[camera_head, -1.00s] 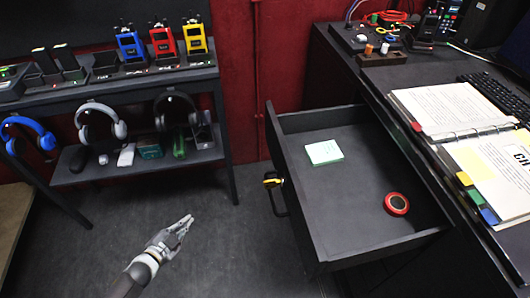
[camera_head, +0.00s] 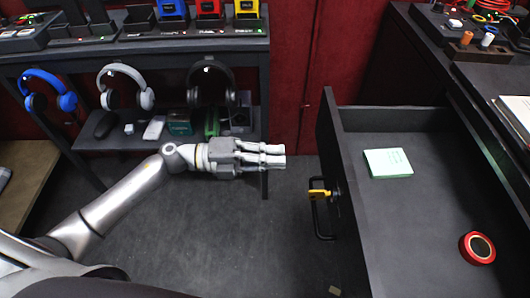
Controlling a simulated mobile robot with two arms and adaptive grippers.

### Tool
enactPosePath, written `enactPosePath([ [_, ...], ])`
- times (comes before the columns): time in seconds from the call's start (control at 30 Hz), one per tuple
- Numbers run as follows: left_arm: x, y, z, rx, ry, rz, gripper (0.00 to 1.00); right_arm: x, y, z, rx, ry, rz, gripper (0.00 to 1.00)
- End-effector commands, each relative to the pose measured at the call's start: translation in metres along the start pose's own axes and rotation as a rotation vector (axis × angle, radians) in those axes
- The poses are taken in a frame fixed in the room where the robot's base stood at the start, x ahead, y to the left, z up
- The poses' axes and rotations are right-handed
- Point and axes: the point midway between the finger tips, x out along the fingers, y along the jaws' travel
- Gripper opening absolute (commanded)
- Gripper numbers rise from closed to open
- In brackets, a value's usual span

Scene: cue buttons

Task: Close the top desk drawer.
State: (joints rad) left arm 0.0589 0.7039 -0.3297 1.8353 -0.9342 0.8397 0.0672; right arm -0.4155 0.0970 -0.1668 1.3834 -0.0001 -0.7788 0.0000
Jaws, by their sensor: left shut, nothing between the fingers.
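The top desk drawer (camera_head: 435,205) is pulled open on the right. It holds a pale green note pad (camera_head: 388,163) and a red tape roll (camera_head: 477,248). Its front panel (camera_head: 335,140) faces left and carries a dark handle (camera_head: 323,222) with a yellow piece (camera_head: 319,194). My left gripper (camera_head: 284,155) is shut and empty, pointing right. In the picture it is left of the drawer front, with a gap between them. My right gripper is not in view.
The dark desk (camera_head: 478,75) stands at the right, with a binder (camera_head: 517,115) at the picture's edge. A shelf unit (camera_head: 160,47) with headphones and small devices stands behind my left arm. Grey floor (camera_head: 230,240) lies open left of the drawer.

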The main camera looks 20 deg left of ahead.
Motion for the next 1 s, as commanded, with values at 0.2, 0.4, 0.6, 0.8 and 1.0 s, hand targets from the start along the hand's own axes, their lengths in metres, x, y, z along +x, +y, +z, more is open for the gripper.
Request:
enactPosePath([
  [0.2,0.049,-0.003,0.001,0.001,0.000,-0.005,0.00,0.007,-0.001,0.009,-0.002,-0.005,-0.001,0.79],
  [0.4,0.079,-0.001,0.001,-0.002,-0.001,-0.003,0.00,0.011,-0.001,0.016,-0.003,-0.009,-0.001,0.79],
  [0.6,0.091,0.000,0.001,-0.001,-0.001,0.000,0.00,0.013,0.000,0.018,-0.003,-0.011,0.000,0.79],
  [0.8,0.092,0.000,0.001,-0.001,-0.002,0.000,0.00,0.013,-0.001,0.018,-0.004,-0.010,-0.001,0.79],
  [1.0,0.092,0.000,0.001,-0.001,-0.002,0.000,0.00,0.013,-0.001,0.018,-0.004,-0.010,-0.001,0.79],
])
